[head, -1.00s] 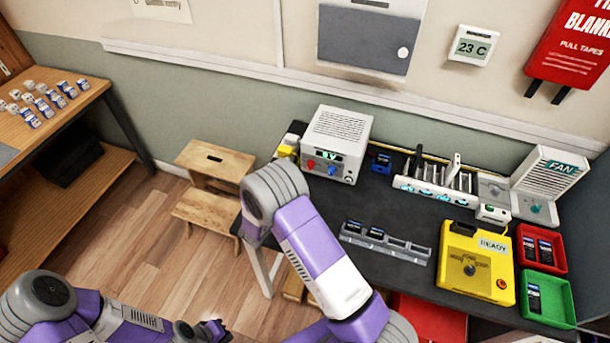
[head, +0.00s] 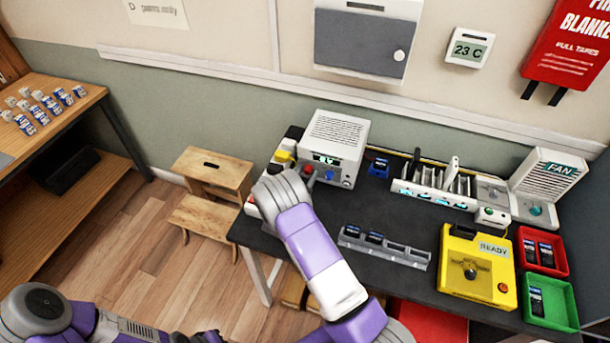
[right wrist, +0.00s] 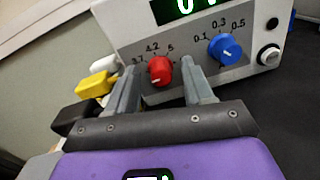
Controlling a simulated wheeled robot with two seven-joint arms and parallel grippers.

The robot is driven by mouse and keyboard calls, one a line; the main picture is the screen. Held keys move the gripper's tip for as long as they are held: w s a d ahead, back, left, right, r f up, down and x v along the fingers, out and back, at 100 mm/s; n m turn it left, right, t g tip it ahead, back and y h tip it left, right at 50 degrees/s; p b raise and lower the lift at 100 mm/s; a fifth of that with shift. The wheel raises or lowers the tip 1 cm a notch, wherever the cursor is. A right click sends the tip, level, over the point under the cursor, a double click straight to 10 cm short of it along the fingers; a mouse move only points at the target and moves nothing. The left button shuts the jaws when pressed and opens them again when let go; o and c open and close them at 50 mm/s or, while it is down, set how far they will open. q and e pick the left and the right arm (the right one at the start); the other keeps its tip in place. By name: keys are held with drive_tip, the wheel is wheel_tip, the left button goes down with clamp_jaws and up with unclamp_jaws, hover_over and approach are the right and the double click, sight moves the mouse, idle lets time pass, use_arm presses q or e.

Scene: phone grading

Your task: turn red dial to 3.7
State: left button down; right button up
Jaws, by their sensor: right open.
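The red dial (right wrist: 160,70) is on the front of a white power supply box (right wrist: 130,22), beside a blue dial (right wrist: 225,49). Marks 3.7, 4.2 and 5 run around the red dial; I cannot tell exactly where it points. My right gripper (right wrist: 159,68) is open, its fingers left and right of the red dial in the right wrist view; contact cannot be told. In the head view the red dial (head: 309,171) shows just right of my right wrist, which hides the fingers. My left gripper (head: 203,337) is cut off at the bottom edge.
A yellow object (right wrist: 95,84) lies left of the box. On the dark table (head: 300,250) stand a grey slotted tray (head: 400,250), a yellow tester (head: 465,280), red (head: 555,245) and green (head: 565,300) bins and a fan (head: 545,180). A wooden step stool (head: 205,175) stands left.

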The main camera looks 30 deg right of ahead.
clamp_jaws()
idle(0.3)
drive_tip(key=m+b, duration=0.3)
drive_tip(key=m, duration=0.1)
drive_tip(key=shift+f, duration=0.2)
drive_tip(key=shift+s+r+m+y+b, duration=0.1)
drive_tip(key=shift+m+y+b, duration=0.2)
drive_tip(key=shift+m+b, duration=2)
unclamp_jaws()
drive_tip(key=shift+r, duration=0.1)
